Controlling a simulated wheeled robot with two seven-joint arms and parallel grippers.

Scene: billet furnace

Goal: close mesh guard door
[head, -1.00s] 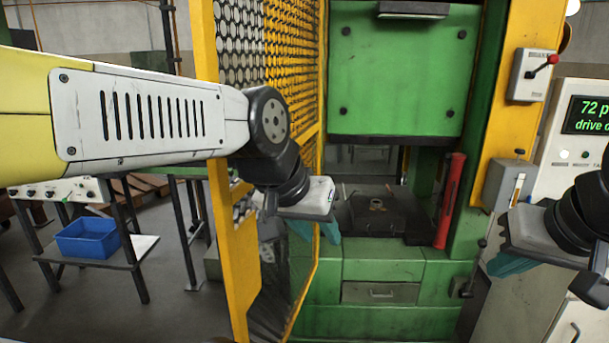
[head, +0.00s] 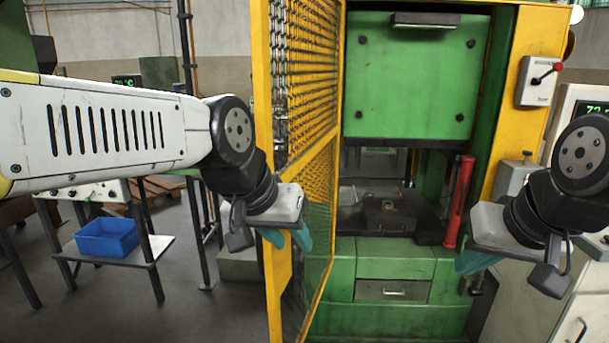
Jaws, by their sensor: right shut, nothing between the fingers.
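The mesh guard door (head: 318,185) has a yellow frame and stands open at the left side of the green press (head: 410,80), seen at a steep angle. Its near upright post (head: 262,90) is closest to me. My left gripper (head: 287,240) overlaps the lower part of this post in the picture. Its teal fingers show apart, and I cannot tell whether they touch the door. My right gripper (head: 478,262) is shut and empty, in front of the press's right side and apart from the door.
A red cylinder (head: 459,202) stands upright at the right of the press opening. A switch box (head: 538,80) with a red-knobbed lever is on the right yellow post. A white cabinet (head: 560,290) is at the right. A blue bin (head: 106,237) sits on a low shelf at the left.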

